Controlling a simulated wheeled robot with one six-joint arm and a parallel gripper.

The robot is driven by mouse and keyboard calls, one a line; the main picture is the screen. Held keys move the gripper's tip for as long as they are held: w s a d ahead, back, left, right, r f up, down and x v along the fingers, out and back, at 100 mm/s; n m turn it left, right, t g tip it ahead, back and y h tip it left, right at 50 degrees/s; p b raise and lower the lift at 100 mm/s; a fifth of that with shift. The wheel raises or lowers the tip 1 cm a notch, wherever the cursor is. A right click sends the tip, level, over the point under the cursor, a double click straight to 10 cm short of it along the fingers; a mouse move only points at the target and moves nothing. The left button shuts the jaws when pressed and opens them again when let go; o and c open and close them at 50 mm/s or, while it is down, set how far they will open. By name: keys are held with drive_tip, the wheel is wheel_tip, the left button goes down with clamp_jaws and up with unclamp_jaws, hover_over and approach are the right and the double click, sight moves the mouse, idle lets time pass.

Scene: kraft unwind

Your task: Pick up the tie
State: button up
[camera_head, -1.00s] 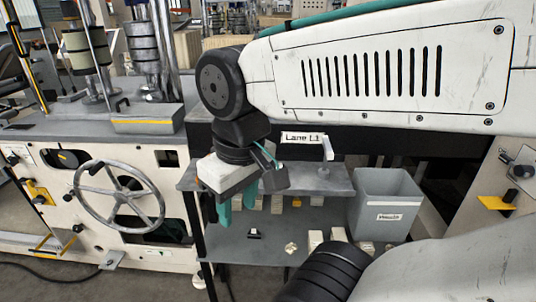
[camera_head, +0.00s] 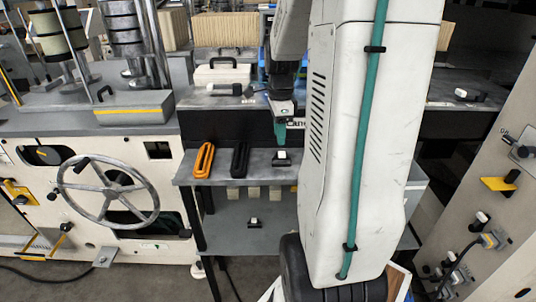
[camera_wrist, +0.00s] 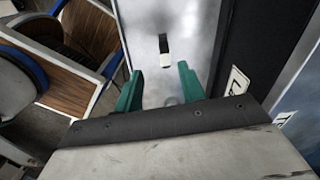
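I cannot tell for sure which thing is the tie. A small black-and-white piece (camera_head: 282,158) lies on the upper grey shelf (camera_head: 222,178) in the head view. A similar black-and-white piece (camera_wrist: 165,50) shows in the wrist view on a grey surface, beyond my fingertips. An orange loop (camera_head: 203,160) and a black loop (camera_head: 239,160) lie to the left on the same shelf. My gripper (camera_head: 280,133) has teal fingers pointing down above the shelf's back part. In the wrist view my gripper (camera_wrist: 160,88) is open and empty, its fingers well apart.
Another small black-and-white piece (camera_head: 254,222) lies on the lower shelf. A white case (camera_head: 222,72) stands on the ledge behind. A machine with a handwheel (camera_head: 108,190) is at the left. My arm hides the shelf's right part.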

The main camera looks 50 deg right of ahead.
sight(282, 152)
drive_tip(key=shift+s+d+f+m, duration=0.15)
drive_tip(key=shift+d+f+m, duration=0.45)
drive_tip(key=shift+d+f, duration=0.2)
wheel_tip(282, 152, down, 7)
drive_tip(key=shift+a, duration=0.15)
drive_tip(key=c, duration=0.8)
